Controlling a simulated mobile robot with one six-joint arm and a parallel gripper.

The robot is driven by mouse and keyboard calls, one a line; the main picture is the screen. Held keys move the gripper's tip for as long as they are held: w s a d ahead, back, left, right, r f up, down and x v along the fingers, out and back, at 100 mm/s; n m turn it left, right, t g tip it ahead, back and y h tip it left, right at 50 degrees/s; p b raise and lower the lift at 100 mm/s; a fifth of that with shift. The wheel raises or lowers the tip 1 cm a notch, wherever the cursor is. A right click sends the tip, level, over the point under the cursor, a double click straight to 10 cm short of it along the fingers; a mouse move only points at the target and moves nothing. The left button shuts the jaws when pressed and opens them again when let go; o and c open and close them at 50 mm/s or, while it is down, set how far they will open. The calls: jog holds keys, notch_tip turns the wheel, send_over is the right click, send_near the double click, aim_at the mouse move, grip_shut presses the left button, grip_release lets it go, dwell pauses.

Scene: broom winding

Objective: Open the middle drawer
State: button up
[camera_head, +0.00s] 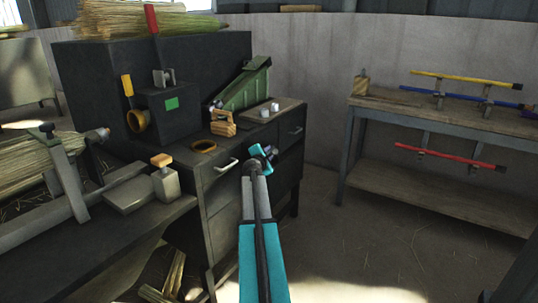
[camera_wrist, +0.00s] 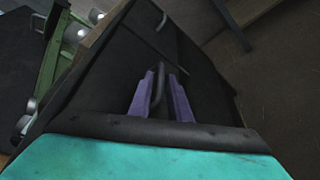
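The dark drawer cabinet (camera_head: 225,196) stands under the bench top, left of centre in the head view. My gripper (camera_head: 262,152) is in front of its drawer fronts, and my arm covers part of them. In the wrist view, the two purple fingers of my gripper (camera_wrist: 160,92) stand apart, one on each side of a dark curved drawer handle (camera_wrist: 159,72). I see no clear contact with it. Another handle (camera_wrist: 160,20) shows farther up the dark front. The middle drawer looks closed, though my arm hides much of it in the head view.
A pale handle (camera_head: 227,165) is on the left drawer front. A green tool (camera_head: 243,88) and a wooden block (camera_head: 223,123) stand on the bench. A grey box (camera_head: 167,184) is at left. A side table (camera_head: 450,115) stands at right, with open floor between.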

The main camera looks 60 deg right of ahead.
jog(key=shift+x, duration=0.9)
jog(key=shift+c, duration=0.4)
grip_shut()
jog(key=shift+a+f, duration=0.15)
jog(key=shift+a, duration=0.1)
